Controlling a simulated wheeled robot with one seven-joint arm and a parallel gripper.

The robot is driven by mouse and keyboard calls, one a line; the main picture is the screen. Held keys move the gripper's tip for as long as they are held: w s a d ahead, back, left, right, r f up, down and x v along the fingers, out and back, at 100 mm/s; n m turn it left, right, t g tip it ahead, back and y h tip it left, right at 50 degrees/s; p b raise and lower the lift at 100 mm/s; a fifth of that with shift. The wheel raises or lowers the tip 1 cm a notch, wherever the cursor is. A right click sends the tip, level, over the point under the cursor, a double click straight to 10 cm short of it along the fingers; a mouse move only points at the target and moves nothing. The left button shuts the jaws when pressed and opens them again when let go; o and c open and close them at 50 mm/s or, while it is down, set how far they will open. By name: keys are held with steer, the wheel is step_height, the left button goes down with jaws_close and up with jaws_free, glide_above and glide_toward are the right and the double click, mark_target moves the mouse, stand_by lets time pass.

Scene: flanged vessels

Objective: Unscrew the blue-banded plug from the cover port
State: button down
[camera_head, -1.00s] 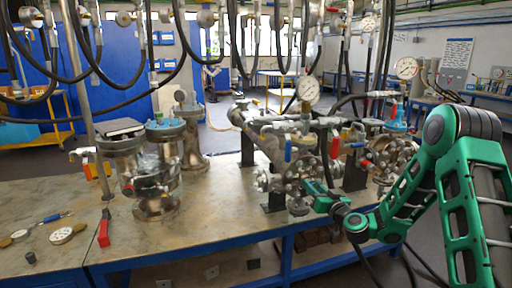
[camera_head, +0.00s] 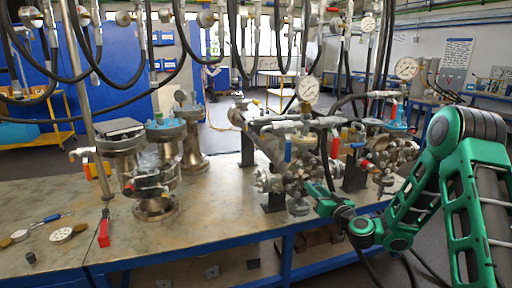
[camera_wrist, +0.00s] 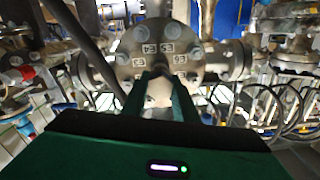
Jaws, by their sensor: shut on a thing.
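A horizontal steel vessel (camera_head: 268,143) has a round flanged cover at its near end. In the wrist view this cover (camera_wrist: 150,48) faces me, with bolts around its rim and several white number labels. My gripper (camera_wrist: 160,82) is at the lower middle of the cover, its two green fingers closed around a pale metal plug (camera_wrist: 158,94). The fingers hide the plug's sides, and I cannot make out a blue band. In the head view my gripper (camera_head: 312,190) reaches the cover from the right, and the plug is hidden. I cannot tell how far the plug sits in its port.
Upright flanged vessels (camera_head: 128,155) stand left on the bench (camera_head: 220,215). A pressure gauge (camera_head: 308,89) and valves rise above the horizontal vessel. Another piped vessel (camera_head: 390,155) is close on the right. Black hoses hang above.

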steer(key=shift+v, duration=1.95)
